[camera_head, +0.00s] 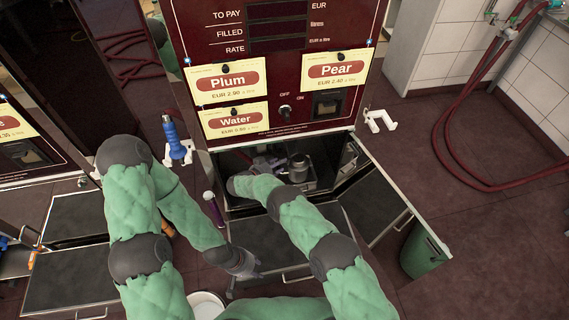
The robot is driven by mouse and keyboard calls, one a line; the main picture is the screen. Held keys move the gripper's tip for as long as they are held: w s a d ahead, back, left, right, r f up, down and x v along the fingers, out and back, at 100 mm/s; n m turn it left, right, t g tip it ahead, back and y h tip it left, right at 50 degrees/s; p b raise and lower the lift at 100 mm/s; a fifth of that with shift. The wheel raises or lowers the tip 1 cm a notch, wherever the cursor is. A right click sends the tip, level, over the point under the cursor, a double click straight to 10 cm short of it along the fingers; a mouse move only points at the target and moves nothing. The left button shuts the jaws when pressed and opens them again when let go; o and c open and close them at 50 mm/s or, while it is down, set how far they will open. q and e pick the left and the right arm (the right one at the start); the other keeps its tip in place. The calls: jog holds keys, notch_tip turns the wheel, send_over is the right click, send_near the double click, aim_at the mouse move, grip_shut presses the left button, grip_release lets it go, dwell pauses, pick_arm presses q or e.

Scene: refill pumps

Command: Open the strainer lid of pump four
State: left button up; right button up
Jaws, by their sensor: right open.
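The dispenser's lower compartment is open, and inside it a grey metal cylindrical pot with a round top (298,163), which looks like the strainer and its lid, stands toward the right. I cannot tell whether the lid is fastened. My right arm reaches into the compartment, and my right gripper (268,164) is in there, just left of the pot. It is open, but its fingers are small and partly lost in shadow, so contact with the pot is unclear. My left gripper (247,268) hangs low in front of the compartment, over the dark drawer front; its fingers are not clear.
Price cards for Plum (228,95), Pear (337,84) and Water (236,131) are on the red panel above. An open door (375,205) stands at the right, near a green bin (423,256). A blue-handled nozzle (173,138) hangs left. A white bowl (207,304) is below.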

aim_at(297, 160)
jog(key=b+x, duration=0.1)
jog(key=x, duration=0.3)
jog(key=shift+w+d+f, duration=0.15)
jog(key=shift+w+d, duration=0.05)
grip_shut()
